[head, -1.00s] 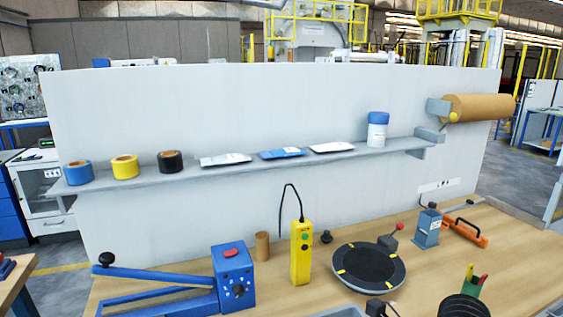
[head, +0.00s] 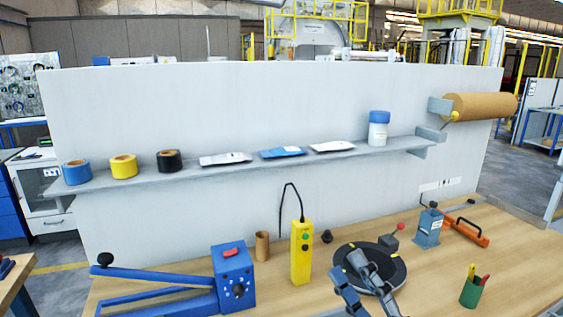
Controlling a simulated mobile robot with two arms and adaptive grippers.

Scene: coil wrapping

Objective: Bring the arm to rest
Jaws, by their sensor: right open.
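My right gripper (head: 347,267) comes in from the bottom edge, its two grey fingers apart and pointing up and to the left. It shows in front of the black round turntable (head: 385,262) and covers part of its left and middle. Nothing shows between the fingers. Whether it touches the turntable I cannot tell. My left gripper is out of view.
Left of it stand a yellow control box (head: 301,255), a cardboard tube (head: 262,246) and a blue lever device (head: 233,279). Right are a green pen cup (head: 472,291), a blue-grey device (head: 427,229) and an orange tool (head: 468,231).

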